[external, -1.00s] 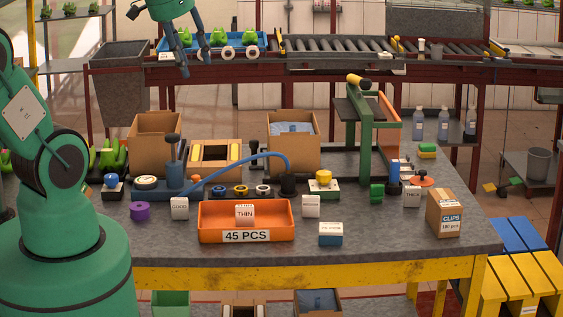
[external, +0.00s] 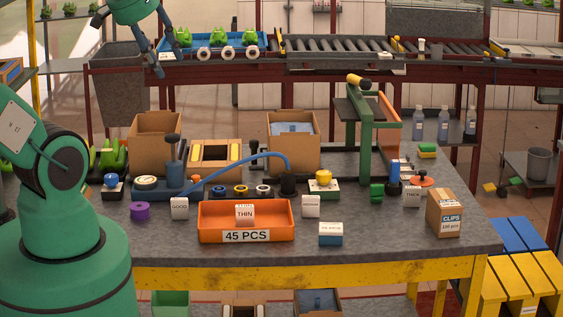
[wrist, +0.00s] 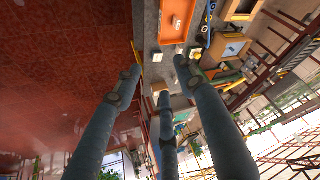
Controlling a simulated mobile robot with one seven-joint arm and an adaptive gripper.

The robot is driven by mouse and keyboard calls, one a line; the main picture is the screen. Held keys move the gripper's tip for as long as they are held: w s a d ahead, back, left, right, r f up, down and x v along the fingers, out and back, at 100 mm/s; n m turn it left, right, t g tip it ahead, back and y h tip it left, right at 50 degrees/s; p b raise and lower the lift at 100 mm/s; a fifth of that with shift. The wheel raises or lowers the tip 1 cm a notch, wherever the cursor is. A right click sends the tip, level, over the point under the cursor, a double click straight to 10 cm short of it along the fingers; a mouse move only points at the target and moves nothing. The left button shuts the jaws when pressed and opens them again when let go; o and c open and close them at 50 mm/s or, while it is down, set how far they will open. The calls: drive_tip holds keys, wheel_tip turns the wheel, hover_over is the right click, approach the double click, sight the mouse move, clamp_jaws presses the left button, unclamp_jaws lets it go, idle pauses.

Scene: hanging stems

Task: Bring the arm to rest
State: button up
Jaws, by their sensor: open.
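My gripper (external: 138,44) hangs at the top left of the external view, high above the far side of the bench, with its dark fingers spread and nothing between them. In the wrist view my gripper (wrist: 158,76) shows several long blue-grey fingers, apart and empty. My green arm stands at the left of the external view; its upper links run out of the frame. An orange tray (external: 270,234) marked 45 PCS sits on the bench with a white THIN box (external: 245,214) in it. The orange tray also shows in the wrist view (wrist: 176,20).
The grey bench (external: 400,232) carries cardboard boxes (external: 293,150), small white boxes (external: 331,234), a green press (external: 366,140) and a CLIPS carton (external: 444,213). Behind it are a roller conveyor (external: 340,48), a blue tray (external: 190,52) of green items and a dark bin (external: 122,90).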

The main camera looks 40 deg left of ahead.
wheel_tip(320, 180, down, 10)
drive_tip(key=b, duration=0.9)
drive_tip(key=shift+r, duration=0.25)
